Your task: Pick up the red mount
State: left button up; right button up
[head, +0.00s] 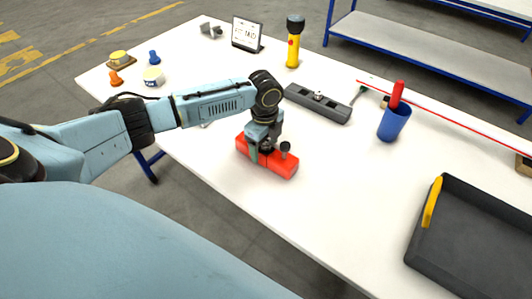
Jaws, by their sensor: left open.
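The red mount (283,169) is a red block lying on the white table near its front edge, with a dark knob standing on its right part. My left gripper (264,148) is directly over the left-middle part of the mount and points down at it. Its fingers are open and reach down to the mount. I cannot tell whether they touch it, and they hide part of its top. My right gripper is not in view.
A dark grey block (318,103) lies behind the mount. A blue cup (393,124) with a red item stands to the right. A black tray (470,240) with a yellow-handled item is at the front right. A flashlight (294,45) stands at the back. Table between mount and tray is clear.

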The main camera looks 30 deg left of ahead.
pick_arm(q)
notch_tip(320, 180, down, 2)
jog(key=shift+f, duration=0.1)
jog(key=shift+w, duration=0.1)
jog(key=c, duration=1.2)
